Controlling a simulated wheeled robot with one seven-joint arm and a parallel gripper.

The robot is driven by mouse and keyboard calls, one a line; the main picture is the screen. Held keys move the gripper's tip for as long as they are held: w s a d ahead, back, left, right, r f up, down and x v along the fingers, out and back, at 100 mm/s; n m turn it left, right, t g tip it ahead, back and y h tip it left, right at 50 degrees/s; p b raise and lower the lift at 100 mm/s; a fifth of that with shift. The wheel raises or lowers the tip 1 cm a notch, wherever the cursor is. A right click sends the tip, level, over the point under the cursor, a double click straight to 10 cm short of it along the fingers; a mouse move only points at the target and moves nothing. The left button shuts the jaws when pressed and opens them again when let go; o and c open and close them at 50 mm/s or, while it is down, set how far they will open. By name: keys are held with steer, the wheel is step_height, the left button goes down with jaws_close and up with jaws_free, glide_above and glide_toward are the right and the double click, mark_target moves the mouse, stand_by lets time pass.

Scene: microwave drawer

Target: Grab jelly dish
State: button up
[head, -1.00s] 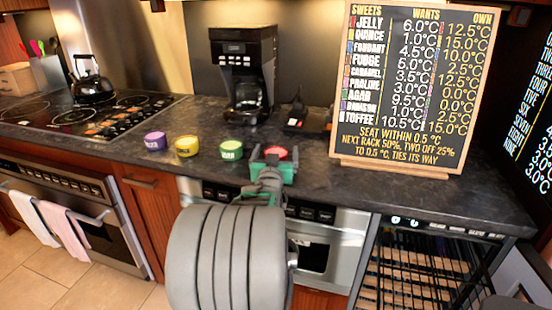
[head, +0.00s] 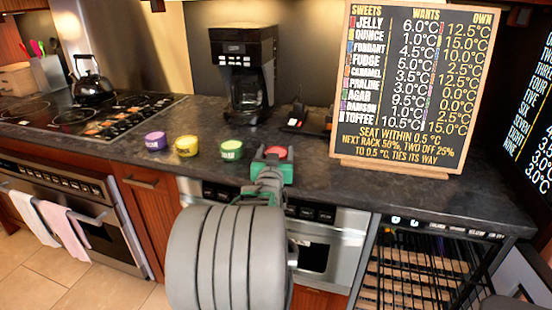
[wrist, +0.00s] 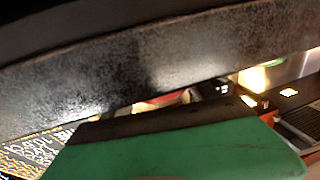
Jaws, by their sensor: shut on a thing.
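A small round red-topped dish (head: 276,152) is at the front of the dark counter, the rightmost in a row of small dishes. I take it as the jelly dish, as a red mark stands by JELLY on the board; its own label is not readable. My gripper (head: 273,163), with green fingers, is shut on this dish from the front. The fingers hide the dish's lower part, so I cannot tell whether it still touches the counter. In the wrist view a green finger (wrist: 180,150) fills the bottom, and a dark band covers the top.
Purple (head: 155,141), yellow (head: 186,146) and green (head: 231,150) dishes stand left of my gripper. A coffee maker (head: 243,70) stands behind. A chalkboard sign (head: 405,150) stands right. A racked cooler (head: 420,270) is below the counter at right. A stove with kettle (head: 92,82) is left.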

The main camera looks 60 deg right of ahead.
steer(key=shift+c, duration=1.4)
steer(key=shift+r, duration=0.15)
